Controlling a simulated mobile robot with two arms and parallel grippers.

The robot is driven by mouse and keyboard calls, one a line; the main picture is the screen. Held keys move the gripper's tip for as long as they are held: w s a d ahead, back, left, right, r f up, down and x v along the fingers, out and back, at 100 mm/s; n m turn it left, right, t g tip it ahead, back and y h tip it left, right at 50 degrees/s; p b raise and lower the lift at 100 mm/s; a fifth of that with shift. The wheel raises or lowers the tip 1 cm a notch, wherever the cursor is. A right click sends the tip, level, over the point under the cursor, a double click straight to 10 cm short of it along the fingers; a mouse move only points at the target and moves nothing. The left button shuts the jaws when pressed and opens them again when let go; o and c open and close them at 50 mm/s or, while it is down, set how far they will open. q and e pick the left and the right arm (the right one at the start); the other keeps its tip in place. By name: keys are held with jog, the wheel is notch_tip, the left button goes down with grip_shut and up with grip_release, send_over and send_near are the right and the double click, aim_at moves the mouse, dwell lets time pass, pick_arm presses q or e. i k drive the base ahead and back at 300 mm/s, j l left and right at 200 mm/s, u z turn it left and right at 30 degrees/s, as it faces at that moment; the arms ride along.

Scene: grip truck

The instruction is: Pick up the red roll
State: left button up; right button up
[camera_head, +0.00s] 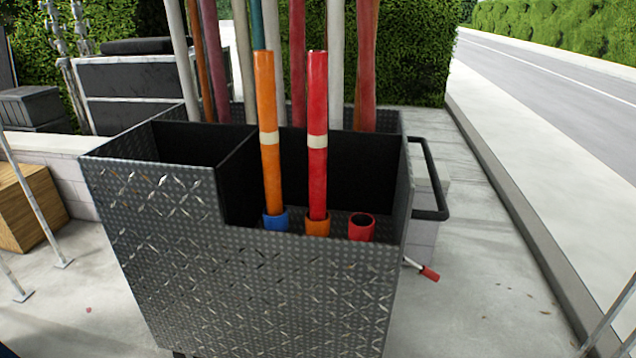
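The red roll (318,100) is a long red tube with a white band around its middle. It stands upright in the right compartment of a diamond-plate metal cart (260,290), with its lower end at an orange ring (317,226). An orange roll (264,95) with a white band stands close on its left, at a blue ring (275,220). An empty red ring (362,228) sits to the right. Neither of my grippers shows in the head view.
Several long poles (298,60) stand in the cart's back section behind the rolls. A black handle (437,180) sticks out on the cart's right. The left compartment (190,143) looks empty. A wooden box (28,205) stands at far left. Pavement (490,270) is clear at right.

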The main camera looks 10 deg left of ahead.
aim_at(317, 60)
jog(key=i+j+z, duration=0.1)
jog(key=j, duration=0.2)
jog(key=i+j, duration=0.2)
jog(key=i+j+z, duration=0.15)
jog(key=j, duration=0.3)
jog(key=i+j+z, duration=0.1)
jog(key=j, duration=0.2)
jog(key=i+j, duration=0.15)
jog(key=j, duration=0.2)
jog(key=z, duration=0.05)
